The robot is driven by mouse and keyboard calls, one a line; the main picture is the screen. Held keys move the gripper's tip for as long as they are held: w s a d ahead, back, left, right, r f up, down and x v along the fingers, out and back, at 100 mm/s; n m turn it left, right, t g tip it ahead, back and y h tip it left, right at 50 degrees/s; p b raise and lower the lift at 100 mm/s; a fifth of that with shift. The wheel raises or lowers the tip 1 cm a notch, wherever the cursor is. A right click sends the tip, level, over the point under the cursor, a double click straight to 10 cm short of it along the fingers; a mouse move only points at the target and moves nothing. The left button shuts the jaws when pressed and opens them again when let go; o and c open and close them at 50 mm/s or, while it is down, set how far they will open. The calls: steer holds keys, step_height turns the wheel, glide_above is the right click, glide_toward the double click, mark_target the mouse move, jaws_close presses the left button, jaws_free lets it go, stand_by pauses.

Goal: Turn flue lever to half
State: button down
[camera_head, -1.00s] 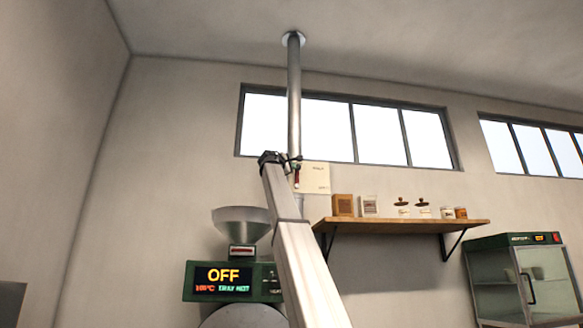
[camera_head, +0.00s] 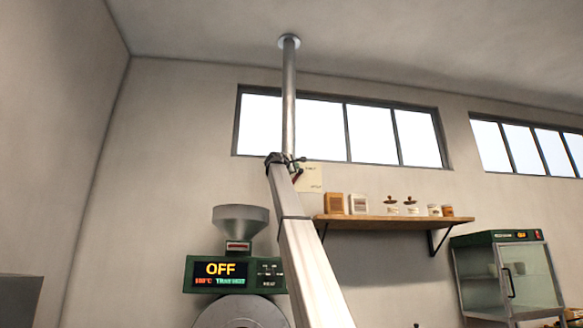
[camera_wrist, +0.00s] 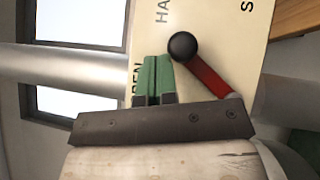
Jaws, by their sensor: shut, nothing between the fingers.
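The flue lever (camera_wrist: 207,72) is a red bar with a black ball knob (camera_wrist: 182,46), seen in the wrist view over a cream label plate (camera_wrist: 215,25). The plate shows partial words: "HA" at the top, an "S" at top right and "PEN" at left. The knob points to the upper left, between "PEN" and "HA". My gripper (camera_wrist: 152,62) has its green fingers together, just left of the lever and close to the knob; contact cannot be told. In the head view the lever (camera_head: 297,174) is small, slanted, and partly behind my arm.
The metal flue pipe (camera_head: 289,95) rises to the ceiling. A wooden shelf (camera_head: 390,222) with jars and boxes is at right. A green machine reading "OFF" (camera_head: 222,270) and its hopper (camera_head: 240,222) stand at lower left. A glass cabinet (camera_head: 510,275) is at far right.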

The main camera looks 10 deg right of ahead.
steer(key=shift+d+f, duration=0.2)
steer(key=shift+d, duration=0.35)
